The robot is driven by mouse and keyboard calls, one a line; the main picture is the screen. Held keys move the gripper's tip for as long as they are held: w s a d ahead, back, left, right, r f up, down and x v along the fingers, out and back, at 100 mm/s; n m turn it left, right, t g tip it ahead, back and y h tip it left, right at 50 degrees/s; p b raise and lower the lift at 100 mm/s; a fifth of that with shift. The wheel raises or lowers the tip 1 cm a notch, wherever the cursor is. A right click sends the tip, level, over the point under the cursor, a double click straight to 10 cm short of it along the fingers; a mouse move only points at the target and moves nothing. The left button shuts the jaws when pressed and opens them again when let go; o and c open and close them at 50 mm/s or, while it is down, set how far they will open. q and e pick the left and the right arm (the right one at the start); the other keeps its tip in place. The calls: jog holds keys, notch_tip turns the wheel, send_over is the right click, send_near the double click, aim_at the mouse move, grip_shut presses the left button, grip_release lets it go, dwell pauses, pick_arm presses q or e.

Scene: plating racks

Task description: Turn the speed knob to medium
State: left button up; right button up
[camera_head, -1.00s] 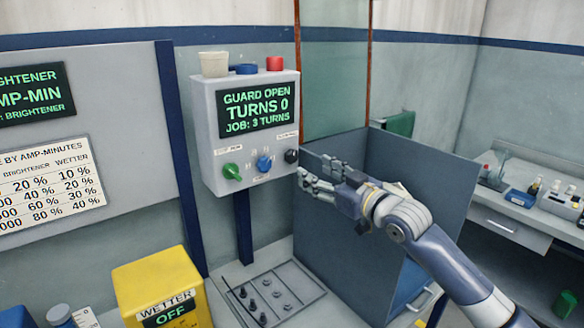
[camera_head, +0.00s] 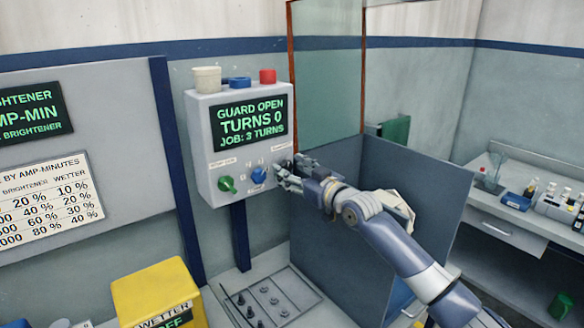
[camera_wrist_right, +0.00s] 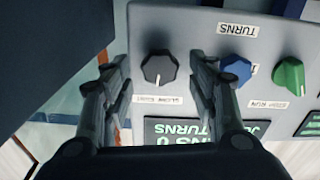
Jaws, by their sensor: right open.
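The control box (camera_head: 199,130) hangs on a post, its display reading "GUARD OPEN, TURNS 0, JOB: 3 TURNS". In the right wrist view, upside down, a black knob (camera_wrist_right: 158,68) with a white pointer line sits beside a label (camera_wrist_right: 158,99) that seems to start with "SLOW". The blue knob (camera_wrist_right: 237,70) and green knob (camera_wrist_right: 290,76) are to its right; they also show in the head view, blue (camera_head: 258,175) and green (camera_head: 227,184). My right gripper (camera_head: 283,174) is open, its fingers either side of the black knob, contact unclear. The gripper mostly hides that knob in the head view. My left gripper is out of view.
A glass panel (camera_head: 326,75) in a brown frame and a grey-blue bin wall (camera_head: 410,205) stand right of the box. Below are a tray with several pegs (camera_head: 300,285) and a yellow wetter unit (camera_head: 160,290). A cup, blue piece and red button top the box.

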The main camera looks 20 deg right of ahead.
jog(key=shift+w, duration=0.1)
jog(key=c, duration=1.1)
jog(key=shift+n+b, duration=0.5)
jog(key=shift+n, duration=0.2)
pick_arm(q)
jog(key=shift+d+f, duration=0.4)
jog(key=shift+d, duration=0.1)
pick_arm(e)
jog(key=shift+a, duration=0.1)
jog(key=o, duration=1.1)
